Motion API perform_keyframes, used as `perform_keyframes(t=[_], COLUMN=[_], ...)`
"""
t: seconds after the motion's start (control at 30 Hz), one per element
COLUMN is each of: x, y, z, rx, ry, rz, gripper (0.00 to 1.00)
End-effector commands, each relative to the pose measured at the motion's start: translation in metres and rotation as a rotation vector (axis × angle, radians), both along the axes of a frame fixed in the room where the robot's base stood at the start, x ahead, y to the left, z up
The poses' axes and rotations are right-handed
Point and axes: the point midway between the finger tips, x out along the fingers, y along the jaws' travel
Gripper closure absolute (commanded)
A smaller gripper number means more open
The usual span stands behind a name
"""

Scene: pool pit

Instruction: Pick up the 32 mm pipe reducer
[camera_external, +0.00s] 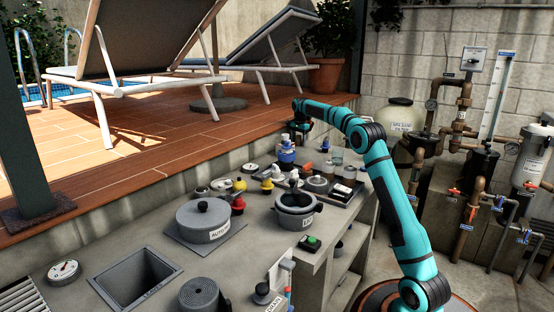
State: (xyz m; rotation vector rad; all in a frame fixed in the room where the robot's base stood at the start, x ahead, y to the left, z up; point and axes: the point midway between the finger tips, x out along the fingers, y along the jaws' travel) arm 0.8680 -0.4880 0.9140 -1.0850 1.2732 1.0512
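My teal arm reaches over the grey counter (155,215) from the right. My gripper (301,138) hangs at its far end, small and dark, near the back of the counter; I cannot tell whether it is open or shut. A blue fitting (287,156) with a pale top stands just below and left of it. I cannot make out which small item is the 32 mm pipe reducer. Small fittings stand in a group in front: a yellow one (240,185), a red one (237,203) and a yellow-and-red one (267,184).
A round grey lidded pot (203,221) and an open pot (296,208) stand mid-counter. A square opening (135,279) lies at the front left. The wooden deck's raised edge (150,185) runs behind.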

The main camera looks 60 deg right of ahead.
Motion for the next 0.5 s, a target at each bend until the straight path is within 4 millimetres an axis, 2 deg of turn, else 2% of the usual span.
perform_keyframes(t=[0.03,0.2,0.23,0.5], x=[0.0000,0.0000,0.0000,0.0002], y=[0.0000,0.0000,0.0000,-0.0001], z=[0.0001,0.0001,0.0001,0.0025], rx=[0.000,0.000,0.000,0.000], ry=[0.000,0.000,0.000,-0.001], rz=[0.000,0.000,0.000,0.000], gripper=[0.50,0.83,0.86,0.87])
